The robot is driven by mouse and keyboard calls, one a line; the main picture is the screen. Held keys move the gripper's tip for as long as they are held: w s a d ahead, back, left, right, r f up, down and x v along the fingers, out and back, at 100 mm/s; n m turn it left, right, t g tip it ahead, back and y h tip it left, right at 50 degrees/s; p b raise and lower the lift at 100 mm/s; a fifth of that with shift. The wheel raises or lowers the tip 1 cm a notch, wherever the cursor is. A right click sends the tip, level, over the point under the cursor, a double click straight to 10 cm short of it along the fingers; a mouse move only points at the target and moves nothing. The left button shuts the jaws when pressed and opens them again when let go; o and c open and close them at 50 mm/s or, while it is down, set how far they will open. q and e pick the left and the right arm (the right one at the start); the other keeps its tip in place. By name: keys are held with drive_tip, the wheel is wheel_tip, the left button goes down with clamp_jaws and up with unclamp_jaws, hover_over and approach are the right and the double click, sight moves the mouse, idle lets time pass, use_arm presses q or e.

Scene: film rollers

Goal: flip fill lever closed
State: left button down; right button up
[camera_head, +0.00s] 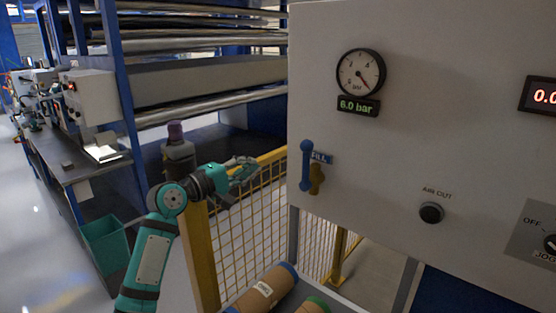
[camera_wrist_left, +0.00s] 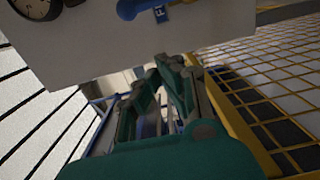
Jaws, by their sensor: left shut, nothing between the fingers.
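The blue fill lever (camera_head: 306,164) is on the left edge of a grey panel (camera_head: 450,130), beside a blue FILL label (camera_head: 322,157). The lever stands upright along the panel, with a brass fitting (camera_head: 317,179) at its lower right. In the left wrist view part of the blue lever (camera_wrist_left: 128,9) shows at the top edge. My left gripper (camera_head: 246,165) is left of the lever, apart from it, shut and empty. The gripper fingers (camera_wrist_left: 166,62) also show in the left wrist view, below the panel edge. My right gripper is not in view.
A round gauge (camera_head: 361,73) with a 6.0 bar display (camera_head: 358,106) sits above the lever. An AIR OUT knob (camera_head: 431,212) is lower right. A yellow mesh fence (camera_head: 245,230) stands behind my left arm. Rolls (camera_head: 265,288) lie below the panel.

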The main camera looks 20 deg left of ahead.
sight(306, 166)
use_arm(q)
drive_tip(key=w+d+p, duration=0.6)
drive_tip(key=w+d, duration=0.2)
drive_tip(key=shift+w, duration=0.15)
drive_tip(key=shift+w+a+f, duration=0.1)
